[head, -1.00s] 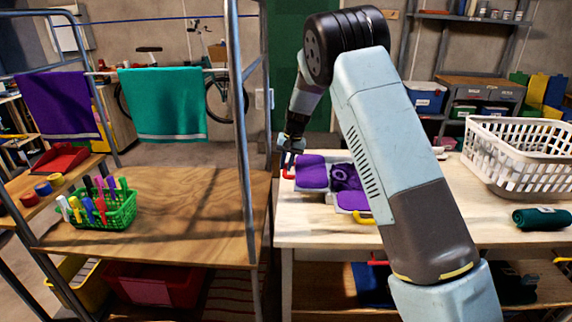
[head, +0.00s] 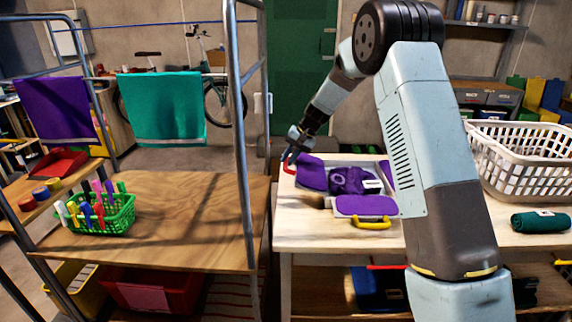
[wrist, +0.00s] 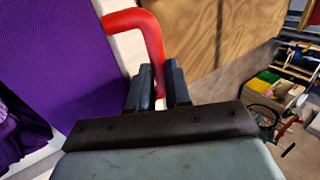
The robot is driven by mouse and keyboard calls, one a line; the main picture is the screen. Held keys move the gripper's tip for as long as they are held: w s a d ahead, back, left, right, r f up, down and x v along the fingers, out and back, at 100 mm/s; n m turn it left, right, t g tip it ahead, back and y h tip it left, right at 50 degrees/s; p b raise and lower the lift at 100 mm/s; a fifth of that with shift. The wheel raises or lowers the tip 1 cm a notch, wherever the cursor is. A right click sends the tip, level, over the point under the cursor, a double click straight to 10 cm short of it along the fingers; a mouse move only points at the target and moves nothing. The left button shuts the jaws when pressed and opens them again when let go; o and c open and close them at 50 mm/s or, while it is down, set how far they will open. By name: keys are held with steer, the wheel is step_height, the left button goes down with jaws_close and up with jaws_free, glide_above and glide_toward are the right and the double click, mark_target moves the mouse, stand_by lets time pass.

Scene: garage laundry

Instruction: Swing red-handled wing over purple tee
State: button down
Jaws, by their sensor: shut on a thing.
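The purple tee (head: 350,181) lies bunched on the middle of a grey folding board on the pale bench. The red-handled wing (head: 311,173) is the board's left panel, with a purple top; it lies out beside the tee, perhaps slightly tilted. It fills the left of the wrist view (wrist: 65,50). My gripper (head: 291,157) is at the wing's outer left edge. In the wrist view, its fingers (wrist: 159,88) are shut on the bent red handle (wrist: 150,45), whose lower end is between them. My arm hides part of the board's right side.
A yellow-handled purple panel (head: 365,206) is at the board's front. A white basket (head: 510,165) and a rolled green cloth (head: 541,221) are on the bench to the right. A metal rack post (head: 240,130) stands left of my gripper, by a wooden shelf (head: 180,220).

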mark_target(301, 166)
steer(key=d+r+y, duration=0.4)
steer(key=shift+d+r+y, duration=0.15)
steer(key=shift+r+y, duration=0.05)
steer(key=shift+y, duration=0.1)
steer(key=s+d+y, duration=0.1)
steer(key=d+y, duration=1)
steer(key=d, duration=0.5)
steer(key=shift+d+r+t, duration=0.2)
steer(key=shift+r+t, duration=0.05)
steer(key=shift+t, duration=0.05)
steer(key=shift+s, duration=0.1)
steer(key=c, duration=1.3)
jaws_free()
steer(key=shift+a, duration=0.1)
steer(key=shift+c, duration=0.2)
